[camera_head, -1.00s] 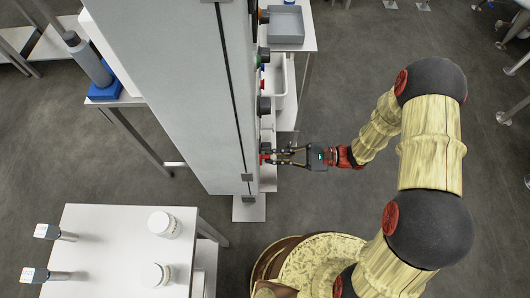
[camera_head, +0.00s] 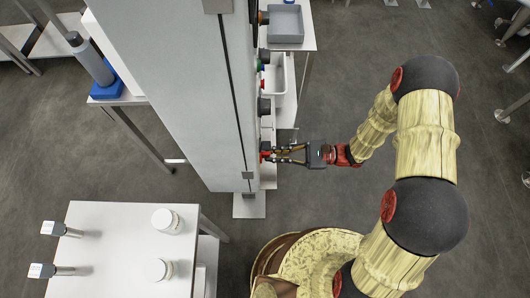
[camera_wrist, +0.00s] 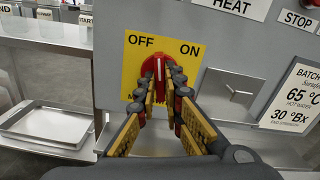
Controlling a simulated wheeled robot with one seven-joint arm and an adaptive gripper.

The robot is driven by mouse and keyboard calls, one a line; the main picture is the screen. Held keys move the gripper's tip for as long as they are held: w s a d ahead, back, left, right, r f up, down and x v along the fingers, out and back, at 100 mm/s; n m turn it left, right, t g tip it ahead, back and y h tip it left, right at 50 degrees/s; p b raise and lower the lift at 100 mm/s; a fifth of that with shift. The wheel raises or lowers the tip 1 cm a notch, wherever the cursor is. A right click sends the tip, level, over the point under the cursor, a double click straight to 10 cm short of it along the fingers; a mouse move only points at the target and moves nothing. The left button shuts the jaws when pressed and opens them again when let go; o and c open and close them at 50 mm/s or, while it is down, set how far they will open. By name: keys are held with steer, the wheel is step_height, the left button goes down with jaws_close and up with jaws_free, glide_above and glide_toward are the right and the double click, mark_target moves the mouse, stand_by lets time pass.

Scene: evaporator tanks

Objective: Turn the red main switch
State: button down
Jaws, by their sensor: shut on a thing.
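The red main switch (camera_wrist: 154,68) sits on a yellow plate (camera_wrist: 135,55) marked OFF on the left and ON on the right, in the wrist view. Its handle stands nearly upright, between the two words. My gripper (camera_wrist: 158,88) is shut on the switch, one finger on each side of the handle. In the head view my gripper (camera_head: 272,155) reaches from the right to the side of the tall grey cabinet (camera_head: 185,90). The switch is a small red spot there, mostly hidden by the fingertips.
Other knobs and buttons line the cabinet side above my gripper in the head view. A grey bin (camera_head: 285,24) and a white tray (camera_head: 277,75) stand beside it. A white table (camera_head: 120,245) with jars is at lower left. Open floor lies to the right.

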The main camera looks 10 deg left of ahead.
steer(key=shift+m+p, duration=0.75)
steer(key=shift+m, duration=0.25)
steer(key=shift+m+p, duration=0.8)
steer(key=shift+m, duration=0.2)
